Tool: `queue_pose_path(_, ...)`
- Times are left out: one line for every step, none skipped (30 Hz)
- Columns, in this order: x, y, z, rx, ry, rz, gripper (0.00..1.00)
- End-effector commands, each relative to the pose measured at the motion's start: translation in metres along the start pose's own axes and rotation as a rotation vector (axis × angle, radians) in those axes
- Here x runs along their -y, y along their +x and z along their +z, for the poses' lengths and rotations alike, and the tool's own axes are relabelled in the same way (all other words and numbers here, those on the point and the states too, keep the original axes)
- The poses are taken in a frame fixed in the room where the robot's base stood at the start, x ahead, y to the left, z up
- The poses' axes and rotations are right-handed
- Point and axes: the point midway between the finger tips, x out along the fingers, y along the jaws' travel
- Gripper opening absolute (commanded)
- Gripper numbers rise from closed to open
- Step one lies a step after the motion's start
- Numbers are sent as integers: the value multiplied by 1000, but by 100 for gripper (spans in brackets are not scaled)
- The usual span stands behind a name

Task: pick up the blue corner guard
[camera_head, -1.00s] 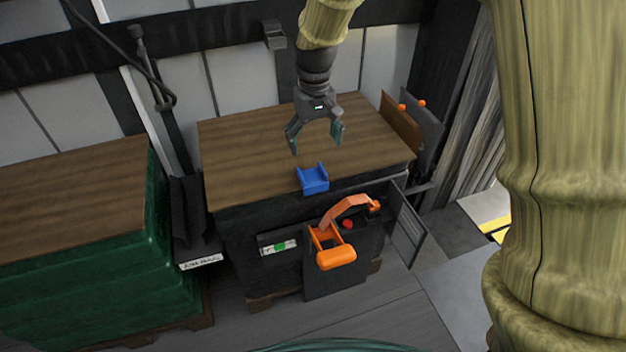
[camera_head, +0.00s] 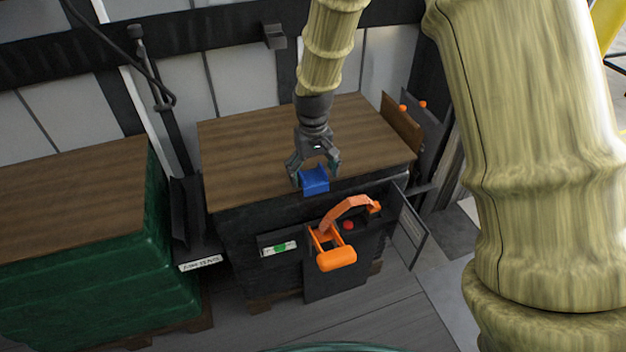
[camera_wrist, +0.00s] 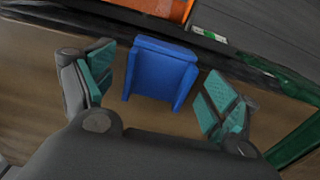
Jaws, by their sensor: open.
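The blue corner guard (camera_head: 315,181) sits at the front edge of the brown wooden top (camera_head: 250,157) of the dark stack. My gripper (camera_head: 315,176) is just above and behind it, with its jaws open and a finger toward each side of the guard. In the wrist view the blue corner guard (camera_wrist: 160,70) shows whole, between and slightly beyond the teal fingertips of my gripper (camera_wrist: 157,88). There is a gap on both sides, so neither finger touches it there.
An orange handled tool (camera_head: 338,245) hangs on the front of the dark stack, below the guard. A green-wrapped stack (camera_head: 80,260) stands at the left. A brown board (camera_head: 401,122) stands upright at the top's right end. The rest of the wooden top is clear.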

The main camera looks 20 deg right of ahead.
Motion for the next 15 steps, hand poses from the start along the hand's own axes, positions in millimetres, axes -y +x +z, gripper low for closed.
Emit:
queue_pose_path(0,0,0,-1,0,0,88)
queue_pose_path(0,0,0,-1,0,0,88)
queue_pose_path(0,0,0,-1,0,0,88)
queue_pose_path(0,0,0,-1,0,0,88)
queue_pose_path(0,0,0,-1,0,0,88)
queue_pose_path(0,0,0,-1,0,0,80)
queue_pose_path(0,0,0,-1,0,0,75)
queue_pose_path(0,0,0,-1,0,0,69)
queue_pose_path(0,0,0,-1,0,0,62)
queue_pose_path(0,0,0,-1,0,0,57)
queue_pose_path(0,0,0,-1,0,0,51)
queue_pose_path(0,0,0,-1,0,0,44)
queue_pose_path(0,0,0,-1,0,0,38)
queue_pose_path(0,0,0,-1,0,0,38)
queue_pose_path(0,0,0,-1,0,0,38)
